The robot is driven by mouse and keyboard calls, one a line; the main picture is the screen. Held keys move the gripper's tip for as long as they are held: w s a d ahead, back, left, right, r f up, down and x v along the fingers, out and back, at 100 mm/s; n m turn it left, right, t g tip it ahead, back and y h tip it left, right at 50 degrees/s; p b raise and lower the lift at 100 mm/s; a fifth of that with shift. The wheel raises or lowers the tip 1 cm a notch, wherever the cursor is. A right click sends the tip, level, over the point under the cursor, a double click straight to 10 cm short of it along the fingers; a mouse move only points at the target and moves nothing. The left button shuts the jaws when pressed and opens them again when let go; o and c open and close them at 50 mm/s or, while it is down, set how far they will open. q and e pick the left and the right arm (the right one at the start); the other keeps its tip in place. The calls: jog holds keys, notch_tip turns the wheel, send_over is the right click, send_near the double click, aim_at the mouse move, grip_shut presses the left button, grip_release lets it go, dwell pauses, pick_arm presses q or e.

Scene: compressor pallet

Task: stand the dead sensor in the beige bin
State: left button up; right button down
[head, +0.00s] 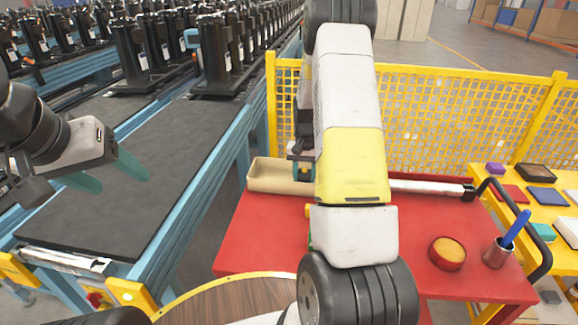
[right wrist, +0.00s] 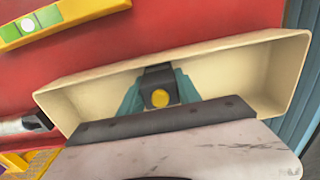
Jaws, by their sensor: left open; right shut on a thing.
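The beige bin (head: 268,180) is a long open tray at the back left of the red table. It fills the middle of the right wrist view (right wrist: 265,75). My right gripper (right wrist: 158,92) has its teal fingers shut on the dead sensor (right wrist: 160,98), a dark block with a round yellow face. The sensor is over or inside the bin, between its long walls; whether it touches the floor I cannot tell. In the head view my right arm hides most of this. My left gripper (head: 108,174) is open and empty above the dark conveyor.
A yellow-green level (right wrist: 55,20) lies near the bin. Yellow mesh fence (head: 450,115) stands behind.

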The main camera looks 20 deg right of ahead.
jog(key=c, duration=0.8)
grip_release()
jog(key=shift+c, duration=0.2)
notch_tip(320, 180, up, 12)
jog(key=shift+r, duration=0.1)
jog(key=s+a+r+n+t, duration=0.15)
jog(key=s+a+r, duration=0.3)
jog(key=r, duration=0.45)
jog(key=s+a+r+n+t+y, duration=0.1)
jog(key=s+a+r, duration=0.3)
jog(key=s, duration=0.6)
jog(key=s+a+r+n+t+y, duration=0.1)
jog(key=s+a+r+n+t, duration=0.2)
jog(key=s+a, duration=0.3)
jog(key=s+r, duration=0.1)
jog(key=s, duration=0.4)
jog(key=shift+s+r+t, duration=0.25)
jog(key=shift+s+t, duration=0.05)
jog(key=shift+t, duration=0.05)
